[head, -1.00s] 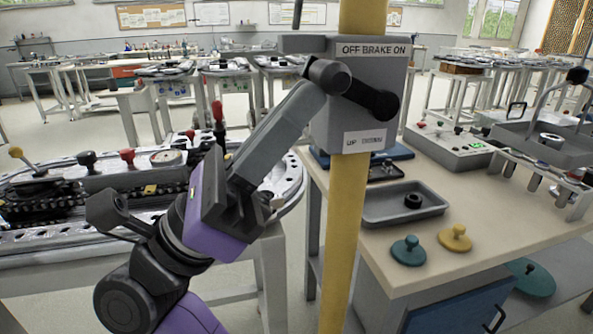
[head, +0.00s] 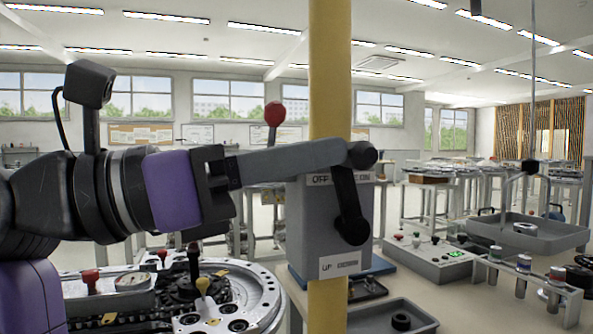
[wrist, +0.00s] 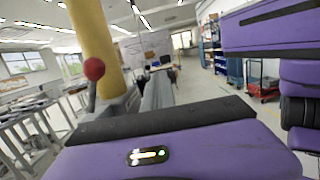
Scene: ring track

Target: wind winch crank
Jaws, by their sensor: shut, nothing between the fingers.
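The grey winch box (head: 300,225) is fixed to the yellow post (head: 328,75). Its black crank (head: 349,205) is on the right side of the box in the head view, with its arm pointing nearly straight up to a round dark end (head: 362,155). My gripper (head: 340,153) comes from the left, its long grey fingers together and level. Their tips meet or overlap the crank's upper end; I cannot tell whether they touch. In the wrist view, the fingers (wrist: 157,93) reach away past the dark front edge. The red-knobbed lever (head: 274,115) stands left of the post.
A round machine (head: 245,305) with levers and knobs stands below my arm. On the right bench are a grey control box (head: 430,262), a shallow tray (head: 385,318) and a rack of vials (head: 525,275). More benches stand behind. Space above the crank is clear.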

